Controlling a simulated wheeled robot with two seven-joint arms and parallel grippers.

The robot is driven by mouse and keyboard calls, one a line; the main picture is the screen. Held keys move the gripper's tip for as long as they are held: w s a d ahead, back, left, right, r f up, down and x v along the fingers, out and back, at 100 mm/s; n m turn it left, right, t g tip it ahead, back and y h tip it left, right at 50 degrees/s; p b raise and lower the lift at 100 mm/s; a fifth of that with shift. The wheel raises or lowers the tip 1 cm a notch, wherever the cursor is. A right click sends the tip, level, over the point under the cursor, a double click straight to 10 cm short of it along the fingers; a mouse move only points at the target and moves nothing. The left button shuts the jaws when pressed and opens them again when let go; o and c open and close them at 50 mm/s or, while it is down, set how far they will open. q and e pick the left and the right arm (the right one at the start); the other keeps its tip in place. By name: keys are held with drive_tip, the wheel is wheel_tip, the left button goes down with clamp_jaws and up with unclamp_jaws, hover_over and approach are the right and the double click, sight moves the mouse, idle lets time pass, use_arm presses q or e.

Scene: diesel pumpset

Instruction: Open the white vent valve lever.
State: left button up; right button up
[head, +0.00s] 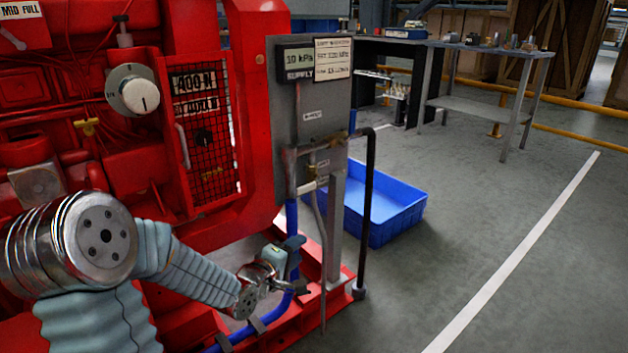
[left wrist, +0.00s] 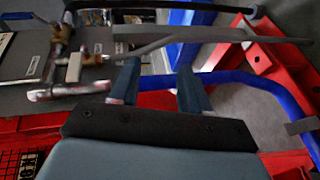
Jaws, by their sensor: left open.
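The white vent valve lever (head: 309,187) shows small in the head view, on the thin pipework at the lower edge of the grey gauge panel (head: 310,95). A small brass valve body (head: 312,168) sits just above it. In the left wrist view, what looks like the same white lever (left wrist: 73,67) is at the left, beside brass fittings (left wrist: 60,45). My left gripper (head: 298,266) is below the lever, near the blue hose, and apart from the lever. Its two fingers (left wrist: 158,85) are spread in the left wrist view, with no held object visible. My right gripper is not in view.
The red engine (head: 130,50) fills the left. A blue hose (head: 292,225) and a dark bent pipe (head: 369,200) stand close to my gripper. A blue crate (head: 395,220) is on the floor behind. Open floor lies right; a workbench (head: 490,48) stands farther back.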

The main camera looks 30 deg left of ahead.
sight(306, 188)
use_arm(q)
wheel_tip(306, 188, up, 11)
drive_tip(key=s+a+n+t+p, duration=0.1)
drive_tip(key=s+a+n+t, duration=0.1)
drive_tip(key=a+t, duration=0.1)
drive_tip(key=shift+y, duration=0.3)
drive_tip(key=w, duration=1.4)
drive_tip(key=shift+d+r+b, duration=0.15)
drive_tip(key=shift+b, duration=0.25)
clamp_jaws()
